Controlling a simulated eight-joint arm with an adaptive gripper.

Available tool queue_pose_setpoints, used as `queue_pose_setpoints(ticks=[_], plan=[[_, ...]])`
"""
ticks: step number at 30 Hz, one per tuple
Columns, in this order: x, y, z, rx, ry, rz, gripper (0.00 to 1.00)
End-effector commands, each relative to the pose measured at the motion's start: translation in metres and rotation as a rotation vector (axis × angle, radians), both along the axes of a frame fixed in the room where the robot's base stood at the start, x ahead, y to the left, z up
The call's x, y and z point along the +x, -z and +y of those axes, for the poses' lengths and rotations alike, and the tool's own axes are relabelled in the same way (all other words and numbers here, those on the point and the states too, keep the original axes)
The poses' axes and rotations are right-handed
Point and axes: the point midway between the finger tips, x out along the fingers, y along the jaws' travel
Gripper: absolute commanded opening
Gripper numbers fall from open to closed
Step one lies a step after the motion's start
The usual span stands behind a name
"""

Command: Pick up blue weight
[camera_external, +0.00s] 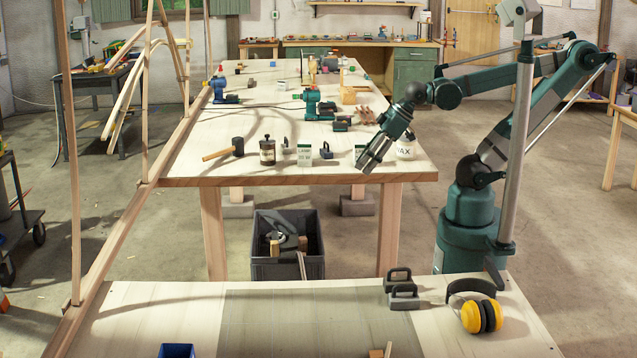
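The blue weight (326,151) looks like a small blue-grey block with a dark loop handle. It stands upright near the front edge of the long wooden table (250,176), just right of a small carton. My gripper (367,162) hangs over the table's front right part, tilted down and to the left. In the picture it is right of the blue weight, with a visible gap between them. I see nothing held in it, but its fingers are too small and dark to tell whether they are open or shut.
A wax jar (406,148) is right of my gripper. Grey weights (403,298) and yellow earmuffs (482,315) lie on the near table.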

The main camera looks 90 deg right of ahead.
Motion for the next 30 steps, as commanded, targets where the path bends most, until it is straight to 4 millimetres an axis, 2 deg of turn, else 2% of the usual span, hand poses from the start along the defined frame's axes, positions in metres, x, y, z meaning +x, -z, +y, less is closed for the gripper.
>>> queue_pose_setpoints(ticks=[12,14,23,30], plan=[[0.0000,0.0000,0.0000,0.000,0.000,0.000,0.40],[0.0000,0.0000,0.0000,0.000,0.000,0.000,0.44],[0.0002,-0.0002,-0.0002,0.001,0.001,0.000,0.44],[0.0075,-0.0055,-0.0086,0.004,0.029,0.008,0.44]])
